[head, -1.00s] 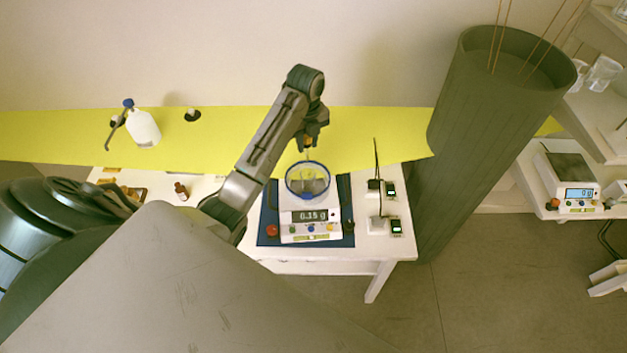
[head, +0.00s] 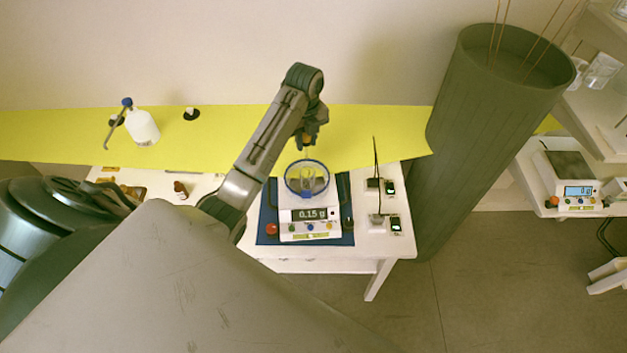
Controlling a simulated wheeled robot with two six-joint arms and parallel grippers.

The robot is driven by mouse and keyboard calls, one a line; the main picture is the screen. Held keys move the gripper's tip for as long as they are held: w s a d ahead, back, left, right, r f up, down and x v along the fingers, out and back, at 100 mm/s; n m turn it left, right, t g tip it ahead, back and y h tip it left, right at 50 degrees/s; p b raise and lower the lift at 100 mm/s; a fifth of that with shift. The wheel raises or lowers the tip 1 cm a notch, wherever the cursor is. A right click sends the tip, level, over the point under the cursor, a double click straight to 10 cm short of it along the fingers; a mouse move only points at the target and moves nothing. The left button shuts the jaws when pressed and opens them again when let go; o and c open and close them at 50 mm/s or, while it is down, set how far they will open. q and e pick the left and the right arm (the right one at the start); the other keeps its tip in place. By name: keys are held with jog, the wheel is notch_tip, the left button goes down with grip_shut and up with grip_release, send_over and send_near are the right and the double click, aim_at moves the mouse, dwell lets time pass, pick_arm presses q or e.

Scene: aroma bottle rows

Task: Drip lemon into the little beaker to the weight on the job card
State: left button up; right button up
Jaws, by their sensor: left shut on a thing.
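My left gripper (head: 309,140) hangs over the scale, shut on a small dropper with an orange top (head: 308,142). Its pale, thin stem points down toward the clear, blue-rimmed beaker (head: 291,187). Whether the tip is inside the rim is too small to tell. The beaker stands on the white scale (head: 297,214), whose display appears to read 0.15 g. Liquid in the beaker cannot be made out. A small brown bottle (head: 180,190) is on the table to the left; its label is unreadable. I cannot make out a job card. My right gripper is out of view.
The scale sits on a blue mat (head: 268,215) on a white table (head: 365,250). Small devices with lit displays (head: 391,188) are right of it. A white bottle with a blue cap (head: 143,127) stands behind left. A large grey-green cylinder (head: 470,140) and a second scale (head: 568,190) are right.

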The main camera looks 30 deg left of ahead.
pick_arm(q)
jog(key=shift+f, duration=0.2)
dwell(0.6)
jog(key=shift+f+b, duration=0.35)
jog(key=shift+f, duration=1.45)
jog(key=shift+c, duration=0.4)
jog(key=shift+c, duration=1.1)
jog(key=o, duration=0.4)
jog(key=shift+c, duration=0.5)
jog(key=shift+r, duration=0.1)
